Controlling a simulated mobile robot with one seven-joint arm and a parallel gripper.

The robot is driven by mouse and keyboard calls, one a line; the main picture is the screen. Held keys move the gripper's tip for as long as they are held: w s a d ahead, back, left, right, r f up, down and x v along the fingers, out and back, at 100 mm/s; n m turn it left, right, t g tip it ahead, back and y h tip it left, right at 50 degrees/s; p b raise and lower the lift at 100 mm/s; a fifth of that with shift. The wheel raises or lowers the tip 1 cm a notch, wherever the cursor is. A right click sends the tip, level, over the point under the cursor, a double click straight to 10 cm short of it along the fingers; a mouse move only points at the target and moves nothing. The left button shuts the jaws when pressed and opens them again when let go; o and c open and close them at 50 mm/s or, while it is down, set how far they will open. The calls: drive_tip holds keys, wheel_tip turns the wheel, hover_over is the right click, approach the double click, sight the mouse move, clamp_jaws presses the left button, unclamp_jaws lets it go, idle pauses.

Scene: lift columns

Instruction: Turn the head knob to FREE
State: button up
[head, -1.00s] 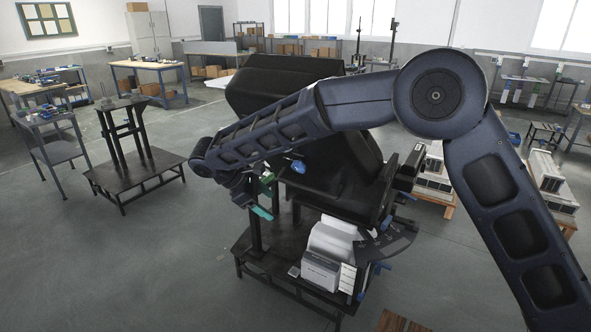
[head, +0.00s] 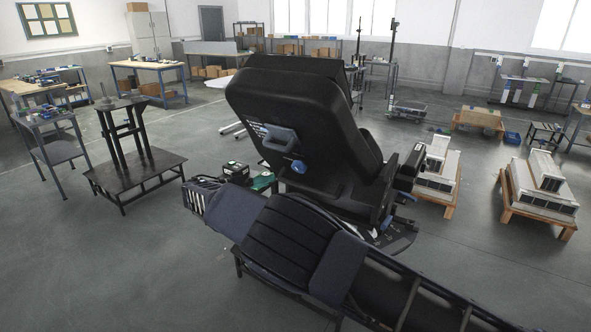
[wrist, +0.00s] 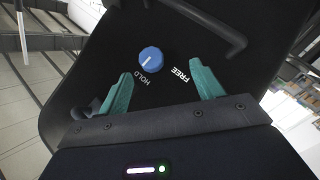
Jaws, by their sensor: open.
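In the wrist view a round blue knob (wrist: 151,57) sits on a black panel (wrist: 75,88). Its white line points down-left, towards the HOLD label (wrist: 127,80). The FREE label (wrist: 181,74) lies to the right. My gripper (wrist: 159,68) is open, its two teal fingers spread below and either side of the knob, apart from it and empty. In the head view a teal finger (head: 262,182) shows at the left of the large black padded unit (head: 330,105). That unit bears a blue knob (head: 299,166); I cannot tell if it is the same one.
A black bar handle (wrist: 235,40) stands out from the panel right of the knob. In the head view a grey-blue handle (head: 280,142) is on the unit. A black stand (head: 135,165) is at left, pallets with white blocks (head: 540,190) at right.

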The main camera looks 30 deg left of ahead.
sight(295, 169)
drive_tip(key=w+d, duration=0.2)
drive_tip(key=w, duration=0.1)
drive_tip(key=w+d+r+m, duration=0.1)
drive_tip(key=w+d, duration=0.1)
drive_tip(key=w, duration=0.1)
drive_tip(key=w+d+r+m+h, duration=0.1)
drive_tip(key=w+d, duration=0.1)
drive_tip(key=w, duration=0.1)
drive_tip(key=shift+w+d+r, duration=0.2)
drive_tip(key=shift+d+r, duration=0.05)
drive_tip(key=shift+c, duration=0.2)
drive_tip(key=c, duration=1)
